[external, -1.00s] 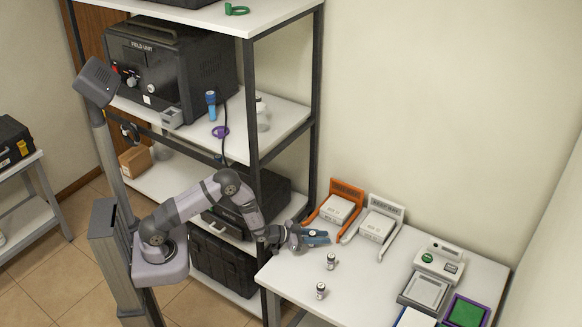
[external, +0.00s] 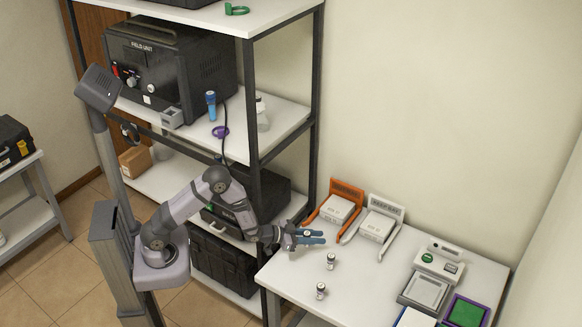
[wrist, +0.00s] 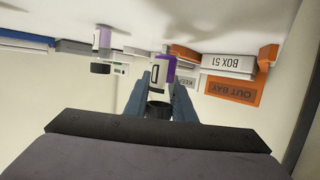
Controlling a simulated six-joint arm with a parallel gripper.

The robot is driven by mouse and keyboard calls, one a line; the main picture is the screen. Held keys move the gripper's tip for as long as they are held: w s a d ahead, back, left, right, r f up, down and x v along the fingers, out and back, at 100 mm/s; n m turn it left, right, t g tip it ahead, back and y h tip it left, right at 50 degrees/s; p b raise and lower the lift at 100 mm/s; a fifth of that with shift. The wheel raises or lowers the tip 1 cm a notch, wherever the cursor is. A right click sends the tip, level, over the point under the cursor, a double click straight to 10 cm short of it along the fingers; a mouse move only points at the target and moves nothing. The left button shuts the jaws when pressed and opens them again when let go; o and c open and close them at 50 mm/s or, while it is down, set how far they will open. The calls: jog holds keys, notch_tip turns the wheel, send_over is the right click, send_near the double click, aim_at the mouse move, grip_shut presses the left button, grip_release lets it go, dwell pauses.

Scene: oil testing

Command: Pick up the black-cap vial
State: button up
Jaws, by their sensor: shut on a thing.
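My gripper (external: 314,238) is at the back left of the white table, in front of the orange-framed bay. In the wrist view, which shows the scene upside down, my gripper (wrist: 161,82) has its two blue-grey fingers on either side of a black-cap vial (wrist: 158,76) with a white body and a purple band. It is shut on this vial. The vial is hard to make out in the external view. Two other small vials stand upright on the table, one (external: 331,262) nearer my gripper and one (external: 320,291) towards the front. One vial (wrist: 103,42) shows in the wrist view.
An orange-framed bay (external: 345,188) and a white-framed bay (external: 388,203) hold boxes behind my gripper. A white device (external: 439,262) and trays stand at the right. The black shelf post (external: 252,100) is close on the left. The table's middle is clear.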

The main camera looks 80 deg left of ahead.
aim_at(261, 270)
jog(key=s+d+b, duration=0.2)
jog(key=s+d, duration=0.8)
jog(key=shift+b, duration=0.4)
jog(key=shift+w+a, duration=0.1)
jog(key=shift+a+n+y+p, duration=0.45)
jog(key=shift+n+y+p, duration=0.2)
jog(key=shift+n+y, duration=0.3)
jog(key=shift+s+a+n+g+y+p, duration=0.2)
jog(key=shift+a+n+y+p, duration=0.1)
jog(key=shift+n+y, duration=0.25)
jog(key=shift+s+a+n+g+y+p, duration=0.2)
jog(key=shift+n+y+p, duration=0.1)
jog(key=shift+y, duration=0.3)
jog(key=s+a+n+g+y+p, duration=0.1)
jog(key=s+n+y, duration=0.1)
jog(key=s, duration=0.2)
jog(key=s+n+g+y+p, duration=0.1)
jog(key=s+n+g+y, duration=0.1)
jog(key=s+y, duration=0.1)
jog(key=s+a+f+n+g+y+p, duration=0.1)
jog(key=s+n+g+y+p, duration=0.1)
jog(key=s+n, duration=0.1)
jog(key=shift+s+a+f+y, duration=0.1)
jog(key=shift+s+a+y, duration=0.05)
jog(key=shift+s, duration=0.3)
jog(key=shift+s+a+y, duration=0.15)
jog(key=shift+s, duration=0.3)
jog(key=shift+c, duration=0.2)
